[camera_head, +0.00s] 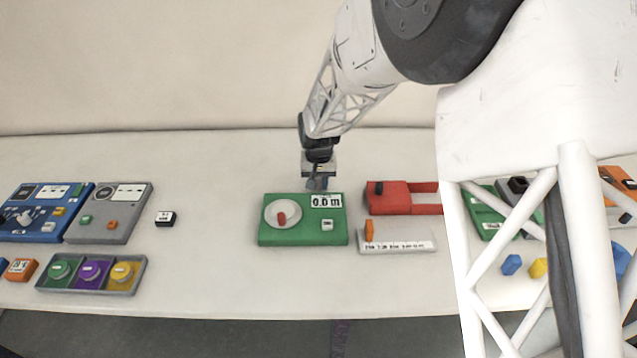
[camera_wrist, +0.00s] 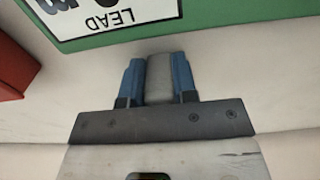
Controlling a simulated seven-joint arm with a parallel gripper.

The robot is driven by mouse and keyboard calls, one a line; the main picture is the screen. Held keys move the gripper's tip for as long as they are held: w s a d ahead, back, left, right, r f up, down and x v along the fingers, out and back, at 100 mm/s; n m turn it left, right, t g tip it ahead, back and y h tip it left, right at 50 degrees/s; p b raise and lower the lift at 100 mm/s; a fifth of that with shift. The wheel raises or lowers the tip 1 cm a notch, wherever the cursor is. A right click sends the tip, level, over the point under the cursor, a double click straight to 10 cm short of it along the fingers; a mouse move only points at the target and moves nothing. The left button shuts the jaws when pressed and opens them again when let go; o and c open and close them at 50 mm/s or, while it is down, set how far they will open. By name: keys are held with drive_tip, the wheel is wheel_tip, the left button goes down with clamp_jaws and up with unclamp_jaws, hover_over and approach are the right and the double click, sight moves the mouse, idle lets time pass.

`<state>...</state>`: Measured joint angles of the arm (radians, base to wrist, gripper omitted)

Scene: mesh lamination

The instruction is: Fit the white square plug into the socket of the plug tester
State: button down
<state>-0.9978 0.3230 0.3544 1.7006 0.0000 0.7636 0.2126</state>
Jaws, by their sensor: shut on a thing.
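My gripper (camera_head: 317,184) is just behind the green box, low over the table, pointing down. In the wrist view its blue fingers (camera_wrist: 158,82) are shut on a pale grey block (camera_wrist: 159,78). The block may be the white square plug, in shade; its lower end is hidden. The green box (camera_head: 290,237) has a dial with a red knob, a display and a small white square piece (camera_head: 327,225) on top. I cannot tell which device is the plug tester; a grey panel (camera_head: 127,226) at left carries a gauge and small green and orange pieces.
A blue panel (camera_head: 18,235) and a grey tray (camera_head: 138,285) of round knobs are at left, near a small black-and-white block (camera_head: 165,219). A red box (camera_head: 388,203) and a white strip (camera_head: 398,247) are right of the green box. My arm structure hides part of the right side.

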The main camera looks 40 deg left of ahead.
drive_tip(key=shift+r, duration=0.1)
drive_tip(key=shift+r, duration=4.9)
drive_tip(key=shift+w, duration=0.1)
drive_tip(key=w+d+r+m, duration=0.2)
drive_tip(key=w+d+r, duration=0.1)
drive_tip(key=w+d, duration=1.1)
drive_tip(key=w+d+r+m, duration=0.2)
drive_tip(key=w+d, duration=1.3)
drive_tip(key=w+d+r+m, duration=0.1)
drive_tip(key=w+d, duration=0.2)
drive_tip(key=d, duration=1)
drive_tip(key=w+d+r+m, duration=0.2)
drive_tip(key=w+d, duration=0.2)
drive_tip(key=d, duration=1)
drive_tip(key=w+d+r+m, duration=0.2)
drive_tip(key=w+d, duration=0.2)
drive_tip(key=d, duration=0.9)
drive_tip(key=shift+w+d+r, duration=0.15)
drive_tip(key=shift+w+d, duration=0.05)
drive_tip(key=shift+a, duration=0.1)
